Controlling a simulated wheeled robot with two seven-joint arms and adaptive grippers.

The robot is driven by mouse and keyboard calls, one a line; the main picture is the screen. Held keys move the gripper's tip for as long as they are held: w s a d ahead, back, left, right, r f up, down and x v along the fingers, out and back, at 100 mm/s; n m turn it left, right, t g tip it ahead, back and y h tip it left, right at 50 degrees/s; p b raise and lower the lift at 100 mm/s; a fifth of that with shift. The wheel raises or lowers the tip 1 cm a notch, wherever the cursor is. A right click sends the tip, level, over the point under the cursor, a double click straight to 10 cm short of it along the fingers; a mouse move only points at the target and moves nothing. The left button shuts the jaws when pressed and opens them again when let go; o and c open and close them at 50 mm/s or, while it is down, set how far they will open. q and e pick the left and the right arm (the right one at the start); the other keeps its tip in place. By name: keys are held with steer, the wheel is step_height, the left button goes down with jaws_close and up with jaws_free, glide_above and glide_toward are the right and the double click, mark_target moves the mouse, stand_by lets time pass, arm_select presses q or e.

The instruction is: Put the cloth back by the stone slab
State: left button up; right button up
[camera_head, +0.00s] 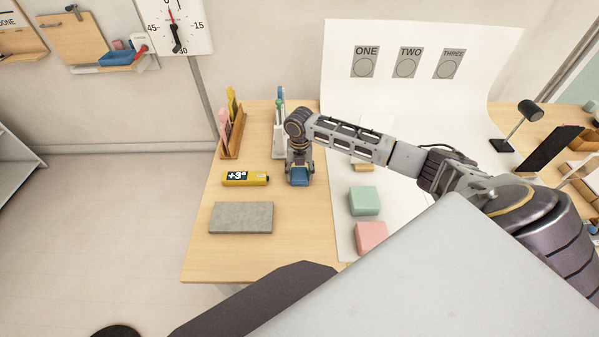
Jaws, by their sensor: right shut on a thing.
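The stone slab (241,218) is a flat grey rectangle lying on the wooden table, near its left front part. My right gripper (299,171) reaches in from the right and points down behind and to the right of the slab. It is shut on a small blue cloth (299,179), which shows between and below the fingers. I cannot tell whether the cloth touches the table. My left gripper is not in view.
A yellow device reading +3° (246,179) lies between the slab and the wooden rack (232,140). A green block (364,201) and a pink block (371,237) sit on the white sheet (347,236) to the right. Bare table (300,235) lies right of the slab.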

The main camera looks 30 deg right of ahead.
mark_target(299, 173)
steer(key=shift+f, duration=0.1)
stand_by(0.3)
steer(key=o, duration=1)
step_height(299, 173, up, 12)
steer(key=shift+r, duration=0.1)
stand_by(0.3)
stand_by(0.4)
